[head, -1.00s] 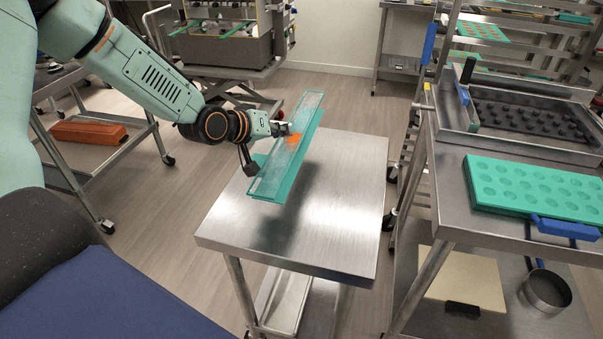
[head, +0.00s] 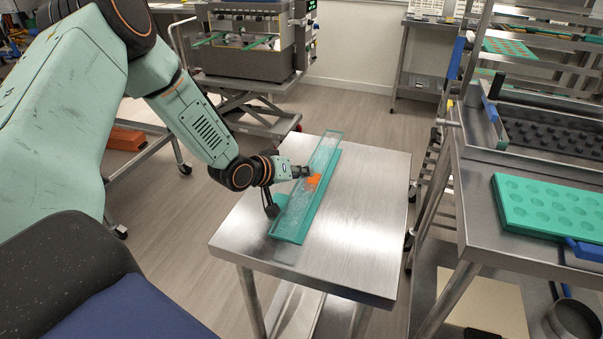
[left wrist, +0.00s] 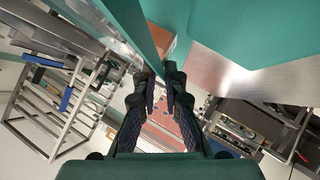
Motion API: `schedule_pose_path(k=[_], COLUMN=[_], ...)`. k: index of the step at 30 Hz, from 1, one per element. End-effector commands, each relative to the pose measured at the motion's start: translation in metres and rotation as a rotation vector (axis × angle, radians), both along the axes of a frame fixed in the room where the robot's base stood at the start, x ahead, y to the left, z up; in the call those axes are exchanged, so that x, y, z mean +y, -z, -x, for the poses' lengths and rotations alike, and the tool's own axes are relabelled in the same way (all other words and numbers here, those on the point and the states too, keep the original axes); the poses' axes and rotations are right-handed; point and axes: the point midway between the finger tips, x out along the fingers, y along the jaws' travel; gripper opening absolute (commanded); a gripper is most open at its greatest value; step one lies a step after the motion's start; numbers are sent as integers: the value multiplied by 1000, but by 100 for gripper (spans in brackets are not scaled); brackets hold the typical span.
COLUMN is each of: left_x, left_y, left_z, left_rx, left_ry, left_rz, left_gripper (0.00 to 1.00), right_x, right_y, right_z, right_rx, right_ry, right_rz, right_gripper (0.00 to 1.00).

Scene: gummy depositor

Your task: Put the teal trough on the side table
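The teal trough (head: 292,216) is long and narrow, with clear-looking sides and an orange patch near its middle. It lies lengthwise over the left part of the steel side table (head: 362,215), low and seemingly on the top; any small gap under it cannot be made out. My left gripper (head: 305,172) is at the trough's left long side, by the orange patch. In the left wrist view its fingers (left wrist: 160,82) are close together, with the trough's teal wall (left wrist: 128,28) running between the tips. My right gripper is in neither view.
A steel workbench (head: 475,205) with a green mould tray (head: 545,208) and a dark studded tray stands to the right. A machine on a cart (head: 245,88) stands behind. The side table's right part is clear.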

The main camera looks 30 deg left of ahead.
Motion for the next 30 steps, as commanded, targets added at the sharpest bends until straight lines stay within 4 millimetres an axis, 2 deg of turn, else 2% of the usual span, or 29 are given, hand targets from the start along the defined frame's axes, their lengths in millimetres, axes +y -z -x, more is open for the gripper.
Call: schedule_pose_path(k=[6,17,30], left_x=[0,2,12], left_y=[0,-4,-35], left_z=[0,4,50], left_rx=[0,0,-1], left_ry=[0,-4,-6], left_rz=[0,3,6], left_gripper=[28,28,28], right_x=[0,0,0], right_y=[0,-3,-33], right_z=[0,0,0], right_rx=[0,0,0], right_ry=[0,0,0], right_rz=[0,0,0], right_gripper=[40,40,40])
